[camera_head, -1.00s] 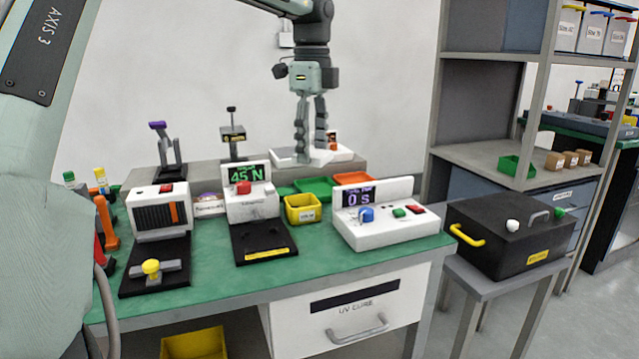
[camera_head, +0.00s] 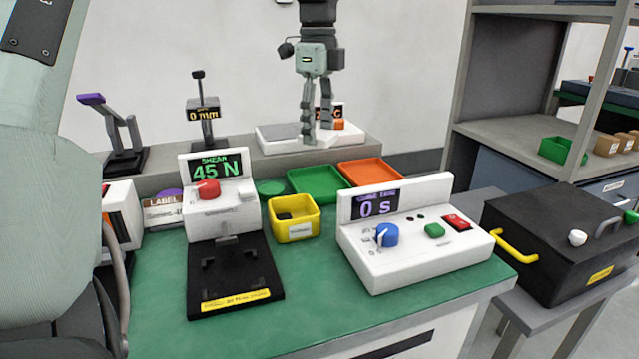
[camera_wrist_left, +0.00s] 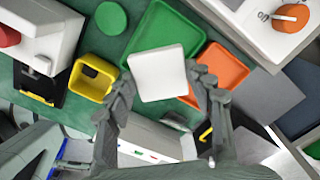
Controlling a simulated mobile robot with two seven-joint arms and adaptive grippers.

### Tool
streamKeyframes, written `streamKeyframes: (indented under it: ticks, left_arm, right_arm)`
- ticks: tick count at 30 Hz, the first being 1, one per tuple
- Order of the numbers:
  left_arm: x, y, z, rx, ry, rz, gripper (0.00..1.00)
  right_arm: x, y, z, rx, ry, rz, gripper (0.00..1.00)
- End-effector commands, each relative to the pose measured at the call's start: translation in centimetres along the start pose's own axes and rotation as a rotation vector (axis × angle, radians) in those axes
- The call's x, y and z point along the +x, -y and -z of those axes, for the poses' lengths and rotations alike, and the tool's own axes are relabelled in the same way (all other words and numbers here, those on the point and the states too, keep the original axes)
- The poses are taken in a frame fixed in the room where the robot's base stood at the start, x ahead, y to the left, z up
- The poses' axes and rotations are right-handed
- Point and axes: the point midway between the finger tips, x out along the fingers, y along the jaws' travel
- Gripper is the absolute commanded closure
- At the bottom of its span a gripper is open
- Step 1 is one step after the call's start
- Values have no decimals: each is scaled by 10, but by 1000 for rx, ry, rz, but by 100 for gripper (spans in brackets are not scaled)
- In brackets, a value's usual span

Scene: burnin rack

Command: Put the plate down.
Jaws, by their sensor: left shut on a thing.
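The plate is a white square piece (camera_wrist_left: 158,75) in the left wrist view. My left gripper (camera_wrist_left: 165,92) is shut on it, with a finger on each of two opposite sides. In the head view my left gripper (camera_head: 318,140) points down above the back of the green bench (camera_head: 310,325), in front of a white device (camera_head: 270,138). There the plate cannot be clearly told from the white device behind. In the wrist view the plate covers part of a green tray (camera_wrist_left: 160,30) and the edge of an orange tray (camera_wrist_left: 228,75). My right gripper is not in view.
A yellow bin (camera_head: 295,232), a tester reading 45 N (camera_head: 220,215) and a timer box reading 0 s (camera_head: 420,255) stand on the bench. A black box with a yellow handle (camera_head: 560,235) is at the right. The bench front between tester and timer is clear.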

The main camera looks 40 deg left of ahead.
Motion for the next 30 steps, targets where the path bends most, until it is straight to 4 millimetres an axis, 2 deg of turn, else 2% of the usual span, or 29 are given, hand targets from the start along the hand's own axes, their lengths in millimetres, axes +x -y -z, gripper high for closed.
streamKeyframes:
  ticks: [9,14,21,30]
  left_arm:
    - [44,-1,0,0,0,-3,76]
    - [59,-1,0,1,0,-2,76]
    - [97,-1,0,0,0,-2,76]
    - [103,0,0,1,0,1,76]
  right_arm:
    - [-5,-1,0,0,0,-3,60]
    - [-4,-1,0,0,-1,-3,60]
    - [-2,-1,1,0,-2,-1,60]
    - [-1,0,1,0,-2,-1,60]
